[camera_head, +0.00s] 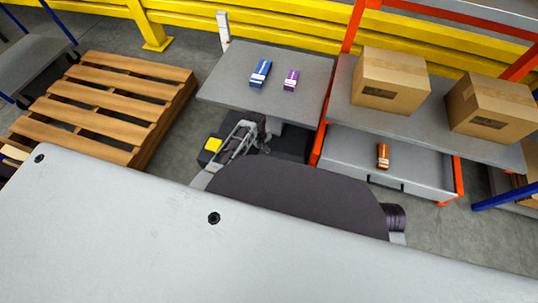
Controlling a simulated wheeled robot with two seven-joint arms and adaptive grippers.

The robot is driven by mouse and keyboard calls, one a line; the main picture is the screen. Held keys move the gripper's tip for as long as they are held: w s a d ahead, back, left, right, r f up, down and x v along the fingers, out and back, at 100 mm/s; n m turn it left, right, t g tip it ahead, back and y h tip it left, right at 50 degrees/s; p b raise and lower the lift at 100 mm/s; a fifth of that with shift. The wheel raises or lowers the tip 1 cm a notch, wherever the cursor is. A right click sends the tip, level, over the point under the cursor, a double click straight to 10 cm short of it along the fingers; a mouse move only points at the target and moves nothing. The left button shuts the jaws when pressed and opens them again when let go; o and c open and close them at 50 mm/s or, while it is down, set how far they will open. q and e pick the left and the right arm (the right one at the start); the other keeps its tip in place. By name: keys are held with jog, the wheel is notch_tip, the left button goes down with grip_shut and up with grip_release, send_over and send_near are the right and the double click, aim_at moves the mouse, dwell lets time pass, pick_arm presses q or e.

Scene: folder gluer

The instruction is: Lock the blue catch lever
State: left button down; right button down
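I see no catch lever that I can make out in the head view. One gripper, which I take to be my left (235,145), shows small beyond the large pale panel in the foreground. It is below the front edge of the grey table (225,88). Its fingers are too small and partly hidden to tell whether they are open or shut. I cannot make out anything held in it. My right gripper is not in view. The only small blue thing is a box with a white label (261,73) on the table, away from the gripper.
A purple box (291,80) lies beside the blue one. A wooden pallet (110,100) is at left. An orange-framed shelf at right holds cardboard cartons (390,80) and, lower down, an orange item (383,156). The pale panel (120,230) fills the foreground.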

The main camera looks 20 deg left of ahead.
pick_arm(q)
jog(key=shift+n, duration=1)
jog(key=shift+w+f, duration=0.1)
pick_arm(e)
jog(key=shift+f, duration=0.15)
